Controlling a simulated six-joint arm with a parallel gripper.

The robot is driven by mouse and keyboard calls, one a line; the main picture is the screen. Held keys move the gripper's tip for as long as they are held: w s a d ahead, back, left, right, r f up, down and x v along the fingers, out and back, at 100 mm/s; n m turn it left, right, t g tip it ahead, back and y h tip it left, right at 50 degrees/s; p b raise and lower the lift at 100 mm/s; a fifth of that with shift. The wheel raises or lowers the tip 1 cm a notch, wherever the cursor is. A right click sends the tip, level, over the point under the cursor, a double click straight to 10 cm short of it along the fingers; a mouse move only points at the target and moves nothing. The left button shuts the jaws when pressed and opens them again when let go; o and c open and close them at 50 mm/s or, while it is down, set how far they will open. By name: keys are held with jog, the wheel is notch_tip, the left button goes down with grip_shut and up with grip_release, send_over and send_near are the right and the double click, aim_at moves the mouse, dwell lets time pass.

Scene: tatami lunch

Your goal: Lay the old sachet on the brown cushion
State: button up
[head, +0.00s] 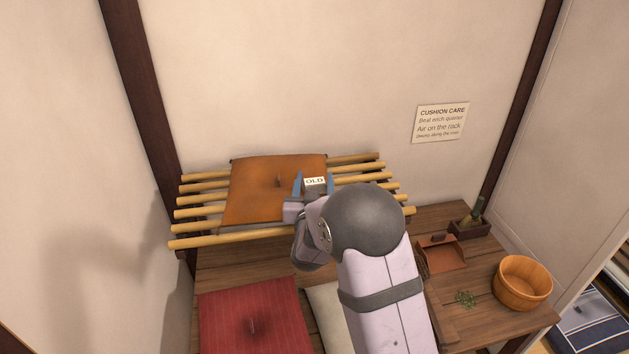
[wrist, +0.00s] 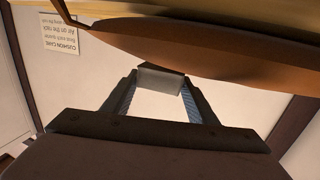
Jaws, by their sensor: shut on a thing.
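The old sachet (head: 315,182), a small greyish block with a white "OLD" label, is between the blue-padded fingers of my gripper (head: 314,187). My gripper is shut on it; in the wrist view the sachet (wrist: 160,80) shows pale between the fingertips (wrist: 159,88). The brown cushion (head: 262,190) lies on a bamboo rack. In the head view the sachet overlaps the cushion's right edge. The cushion also fills the top of the wrist view (wrist: 215,42), close beyond the sachet. I cannot tell whether they touch. My arm hides part of the rack.
The rack's bamboo poles (head: 205,241) stand at the back of a wooden table (head: 480,318). A red cushion (head: 252,318) and a partly hidden pale cushion (head: 328,312) lie in front. A dustpan (head: 441,257) and a wooden tub (head: 523,284) are at right.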

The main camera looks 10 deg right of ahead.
jog(key=shift+f, duration=0.15)
jog(key=o, duration=1)
jog(key=shift+s+a+b, duration=0.2)
jog(key=shift+s+b, duration=0.15)
jog(key=shift+s, duration=0.2)
jog(key=b+v, duration=0.3)
jog(key=v, duration=0.8)
jog(key=shift+d, duration=0.1)
